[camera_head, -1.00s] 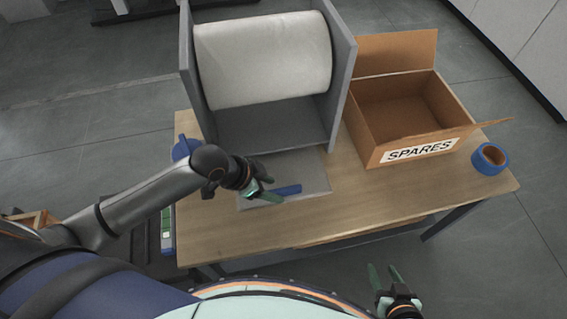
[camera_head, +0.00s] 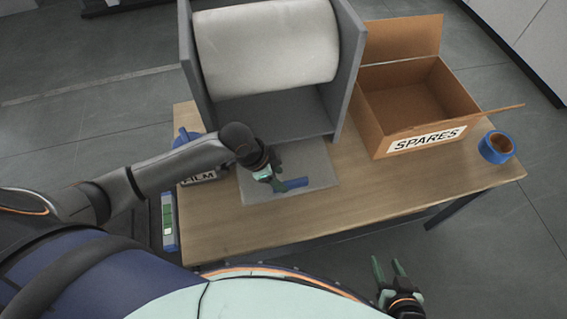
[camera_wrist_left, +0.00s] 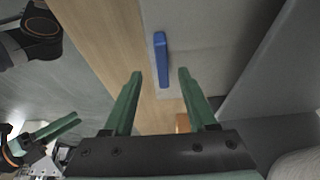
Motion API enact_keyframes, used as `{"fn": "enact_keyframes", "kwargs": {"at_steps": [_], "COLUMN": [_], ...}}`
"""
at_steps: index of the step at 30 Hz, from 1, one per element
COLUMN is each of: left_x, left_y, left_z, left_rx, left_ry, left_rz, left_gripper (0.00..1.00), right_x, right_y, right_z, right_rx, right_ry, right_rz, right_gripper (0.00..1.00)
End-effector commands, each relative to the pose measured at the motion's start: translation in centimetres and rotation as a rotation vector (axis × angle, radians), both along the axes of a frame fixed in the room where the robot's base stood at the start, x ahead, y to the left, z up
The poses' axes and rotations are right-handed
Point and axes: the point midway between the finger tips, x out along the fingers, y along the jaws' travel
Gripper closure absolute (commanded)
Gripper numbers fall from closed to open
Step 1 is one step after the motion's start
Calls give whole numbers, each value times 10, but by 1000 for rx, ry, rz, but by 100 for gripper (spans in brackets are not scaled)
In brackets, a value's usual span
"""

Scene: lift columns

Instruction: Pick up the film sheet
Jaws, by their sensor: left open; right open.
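The film sheet (camera_head: 318,163) looks like a thin pale grey sheet lying flat on the wooden table, in front of the big roll. A blue bar (camera_head: 297,184) lies on it near its front edge. My left gripper (camera_head: 279,182) is above the sheet at the left end of the bar and partly hides it. In the left wrist view, the open, empty fingers (camera_wrist_left: 160,74) point at the blue bar (camera_wrist_left: 162,58), which lies between their lines, and the sheet (camera_wrist_left: 205,30) spreads around it. My right gripper (camera_head: 387,264) is open and empty, off the table's front edge.
A white roll (camera_head: 265,45) sits in a grey holder (camera_head: 353,65) behind the sheet. A cardboard box marked SPARES (camera_head: 398,142) and a blue tape roll (camera_head: 497,147) stand right. A partly hidden item labelled FILM (camera_head: 199,177) is left. The table's front right is clear.

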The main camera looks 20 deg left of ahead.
Motion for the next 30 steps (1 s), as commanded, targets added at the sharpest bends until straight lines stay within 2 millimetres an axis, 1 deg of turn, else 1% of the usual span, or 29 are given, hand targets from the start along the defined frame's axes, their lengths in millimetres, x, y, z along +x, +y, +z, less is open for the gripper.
{"fn": "enact_keyframes", "kwargs": {"at_steps": [6,9,12,19,30], "left_x": [11,13,14,15,15], "left_y": [-11,-15,-16,-16,-16], "left_z": [-27,-39,-44,-44,-44], "left_rx": [-1,-1,1,0,1], "left_ry": [1,1,-1,-2,-1], "left_rz": [1,1,-1,-1,0], "left_gripper": [43,43,43,43,84], "right_x": [0,0,0,0,0], "right_y": [0,0,-1,-1,0], "right_z": [-6,-9,-9,-9,-9], "right_rx": [-1,-1,-2,-2,-2], "right_ry": [0,0,1,1,1], "right_rz": [1,1,1,1,1], "right_gripper": [50,50,50,50,50]}}
